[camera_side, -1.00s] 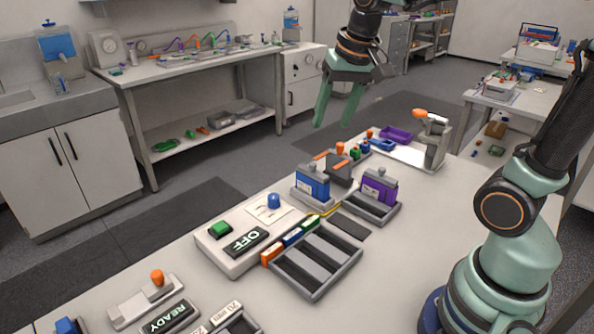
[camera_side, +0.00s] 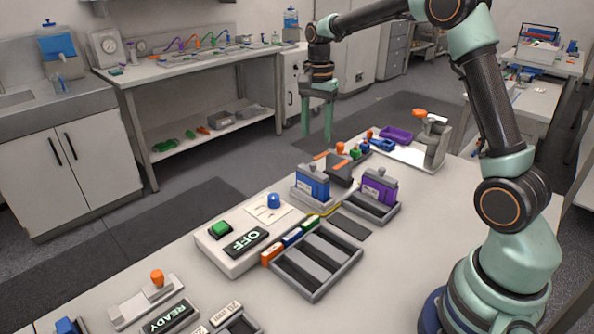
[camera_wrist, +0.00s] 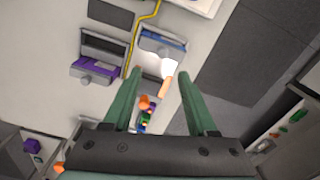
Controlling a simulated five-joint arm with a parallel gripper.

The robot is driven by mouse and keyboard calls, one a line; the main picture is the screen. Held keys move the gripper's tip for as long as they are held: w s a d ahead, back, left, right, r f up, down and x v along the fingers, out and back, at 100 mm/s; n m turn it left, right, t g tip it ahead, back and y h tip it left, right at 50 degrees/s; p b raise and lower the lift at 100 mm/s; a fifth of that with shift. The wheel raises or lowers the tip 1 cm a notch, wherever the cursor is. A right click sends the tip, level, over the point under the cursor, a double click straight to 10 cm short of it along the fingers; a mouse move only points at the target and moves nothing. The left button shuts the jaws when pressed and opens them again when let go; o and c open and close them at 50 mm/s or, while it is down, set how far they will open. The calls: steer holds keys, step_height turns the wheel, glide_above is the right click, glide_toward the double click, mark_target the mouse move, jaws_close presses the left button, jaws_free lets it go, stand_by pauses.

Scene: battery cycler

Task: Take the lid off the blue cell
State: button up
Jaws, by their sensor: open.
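The blue cell (camera_side: 312,186) stands upright in a grey holder on the bench, with a grey knobbed lid (camera_side: 313,170) on its top. In the wrist view the blue cell (camera_wrist: 163,40) is near the top centre, with a bright lit patch beside it. My gripper (camera_side: 317,134) is open and empty, pointing down. In the side view it appears above and beyond the blue cell, apart from it. In the wrist view my gripper's fingertips (camera_wrist: 160,75) frame the area just below the cell's holder.
A purple cell (camera_side: 379,187) with a similar grey top stands in a holder to the right. A dark grey block (camera_side: 340,172) with an orange strip sits close behind the blue cell. Small coloured parts (camera_side: 358,151) and a purple tray (camera_side: 396,135) lie farther back.

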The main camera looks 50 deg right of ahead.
mark_target(313, 164)
steer(key=f, duration=0.8)
steer(key=shift+w+a+f, duration=0.15)
steer(key=shift+a+f, duration=0.15)
jaws_close()
